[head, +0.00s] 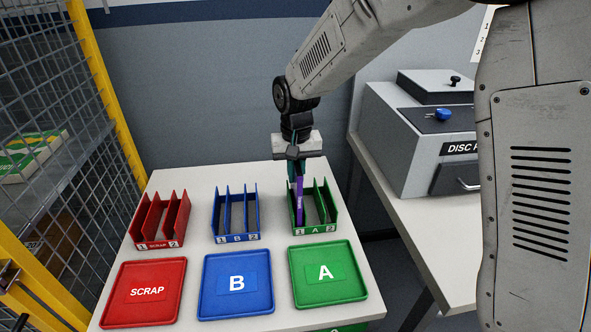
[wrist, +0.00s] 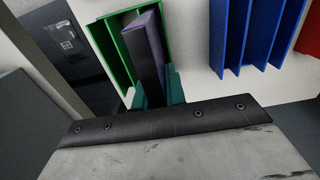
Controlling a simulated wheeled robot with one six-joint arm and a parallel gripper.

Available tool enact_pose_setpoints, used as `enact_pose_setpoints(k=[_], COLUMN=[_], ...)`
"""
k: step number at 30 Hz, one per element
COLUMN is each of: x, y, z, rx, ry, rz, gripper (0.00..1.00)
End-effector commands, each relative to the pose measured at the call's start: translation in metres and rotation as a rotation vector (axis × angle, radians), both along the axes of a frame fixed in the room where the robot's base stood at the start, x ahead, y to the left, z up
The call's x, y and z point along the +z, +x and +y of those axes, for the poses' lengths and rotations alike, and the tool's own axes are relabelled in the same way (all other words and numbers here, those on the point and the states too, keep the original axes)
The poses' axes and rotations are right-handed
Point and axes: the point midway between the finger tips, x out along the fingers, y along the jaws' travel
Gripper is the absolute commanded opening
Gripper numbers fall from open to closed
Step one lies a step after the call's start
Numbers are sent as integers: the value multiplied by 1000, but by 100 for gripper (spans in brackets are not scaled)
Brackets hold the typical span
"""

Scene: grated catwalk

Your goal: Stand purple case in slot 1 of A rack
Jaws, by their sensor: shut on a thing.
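The purple case (head: 300,205) is upright in my gripper (head: 297,178), at the left side of the green A rack (head: 322,229), where slot 1 is marked. In the wrist view, the case (wrist: 156,42) lies lengthwise along the side of the green rack (wrist: 121,48) nearer the blue rack. The teal fingers of my gripper (wrist: 158,92) are shut on the case's near end. The case's lower edge is hidden, so I cannot tell whether it touches the rack floor.
The blue B rack (head: 236,238) and red SCRAP rack (head: 157,243) stand to the left, looking empty. Green (head: 345,291), blue (head: 237,307) and red (head: 140,316) trays lie in front. A grey disc machine (head: 408,140) stands on the right-hand table; mesh fencing is at left.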

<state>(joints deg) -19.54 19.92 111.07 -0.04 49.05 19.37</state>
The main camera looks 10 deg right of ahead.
Motion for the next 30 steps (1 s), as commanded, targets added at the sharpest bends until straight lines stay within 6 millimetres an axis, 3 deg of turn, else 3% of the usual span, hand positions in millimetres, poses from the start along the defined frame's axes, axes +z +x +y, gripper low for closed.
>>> enact_pose_setpoints(k=[10,12,14,19,20,21,22,30], x=[0,0,0,0,0,0,0,1], y=[0,0,0,0,0,0,0,0], z=[0,0,0,0,0,0,0,0], rx=[0,0,0,0,0,0,0,0], ry=[0,0,0,0,0,0,0,0], rz=[-1,-1,-1,-1,0,0,0,-1], gripper=[0,26,38,38,41,52,56,56])
